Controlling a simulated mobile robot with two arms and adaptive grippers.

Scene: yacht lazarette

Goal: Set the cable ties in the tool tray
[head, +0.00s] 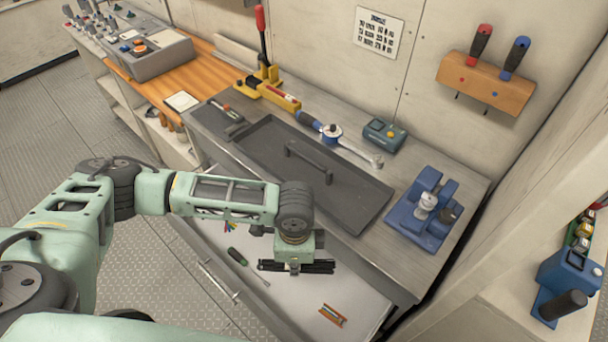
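The tool tray is most likely the long dark grey tray (350,205) with a raised bar handle, lying on the metal worktop. Its floor looks bare. A small bunch of coloured strips (230,226), probably the cable ties, lies in the open white drawer below the worktop, partly hidden by my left forearm. My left gripper (296,267) hangs over the drawer, to the right of the strips and in front of the tray. Its dark fingers are seen from above, and their opening cannot be made out. My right gripper is out of view.
The drawer (285,312) also holds a green-handled screwdriver (238,257) and an orange piece with coloured strips (332,315).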

